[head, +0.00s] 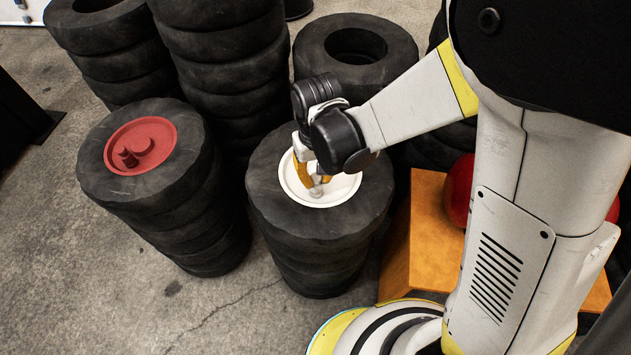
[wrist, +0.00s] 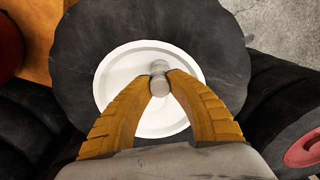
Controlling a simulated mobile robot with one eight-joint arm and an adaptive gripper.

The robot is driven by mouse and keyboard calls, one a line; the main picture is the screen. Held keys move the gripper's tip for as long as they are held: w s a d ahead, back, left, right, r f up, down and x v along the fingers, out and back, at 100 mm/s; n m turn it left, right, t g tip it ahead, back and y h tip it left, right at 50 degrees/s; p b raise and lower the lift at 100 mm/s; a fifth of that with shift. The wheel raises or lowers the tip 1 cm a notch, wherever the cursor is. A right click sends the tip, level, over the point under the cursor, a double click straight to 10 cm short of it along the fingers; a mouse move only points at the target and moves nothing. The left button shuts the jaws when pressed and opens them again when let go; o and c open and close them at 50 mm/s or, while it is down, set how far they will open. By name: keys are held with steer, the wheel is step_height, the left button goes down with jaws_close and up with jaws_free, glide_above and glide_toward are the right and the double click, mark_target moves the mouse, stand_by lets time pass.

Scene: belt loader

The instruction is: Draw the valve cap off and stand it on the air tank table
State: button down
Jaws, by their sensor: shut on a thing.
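The valve cap (wrist: 160,86) is a small light grey piece between my fingertips in the wrist view. It shows small in the head view, low at the white disc. My gripper (head: 316,186), with orange ribbed fingers, points down over the white disc (head: 343,190) on the middle tyre stack and is shut on the cap. A rounded grey end (wrist: 159,66) shows just beyond the fingertips. I cannot tell whether the cap is still seated on the valve. The air tank table (head: 428,225) is orange and stands to the right, partly hidden behind my arm.
A red tank (head: 459,190) sits on the orange table, mostly hidden by my arm. The table's left front part is bare. A tyre stack with a red disc (head: 160,140) stands left. Taller tyre stacks (head: 225,60) stand behind. Concrete floor is open at front left.

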steer(key=shift+r, duration=0.15)
stand_by(0.4)
steer(key=shift+r+p, duration=1.15)
steer(key=shift+r, duration=0.2)
